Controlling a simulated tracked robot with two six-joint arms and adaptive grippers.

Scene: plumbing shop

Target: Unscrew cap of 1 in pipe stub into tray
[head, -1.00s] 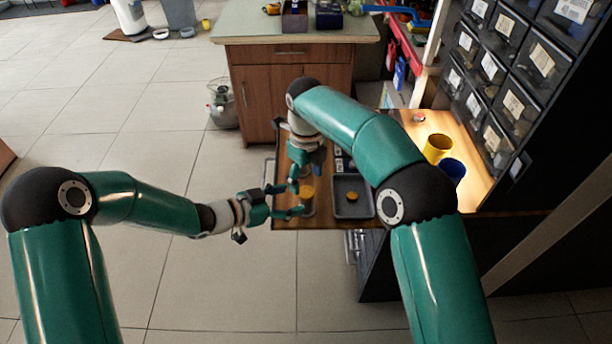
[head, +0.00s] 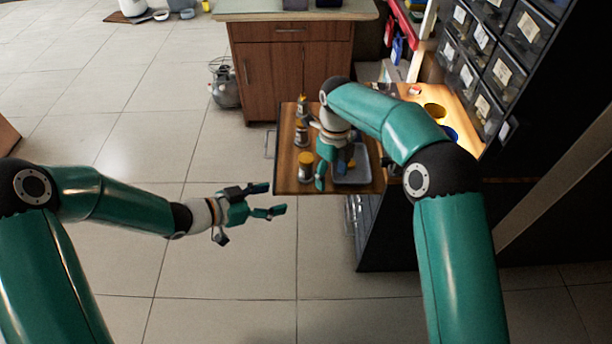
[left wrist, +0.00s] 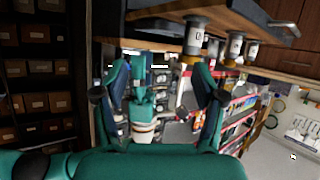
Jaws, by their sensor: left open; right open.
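Several upright pipe stubs stand in a row on the wooden bench; the nearest stub (head: 306,167) has a yellow-orange top. Two more stubs (head: 301,132) (head: 301,105) stand behind it. I cannot read which is 1 in. The grey tray (head: 367,178) lies to their right with an orange cap (head: 351,163) in it, partly hidden by my right gripper. My right gripper (head: 336,171) is open, pointing down over the tray's left side. My left gripper (head: 274,200) is open and empty, apart from the nearest stub, off the bench's front left. The left wrist view shows stubs (left wrist: 194,38) inverted, outside its fingers (left wrist: 163,90).
Yellow (head: 434,110) and blue (head: 450,132) containers stand on the lit bench part at right, beside a wall of labelled bins (head: 480,60). A wooden cabinet (head: 290,75) stands behind the bench. Open floor lies to the left.

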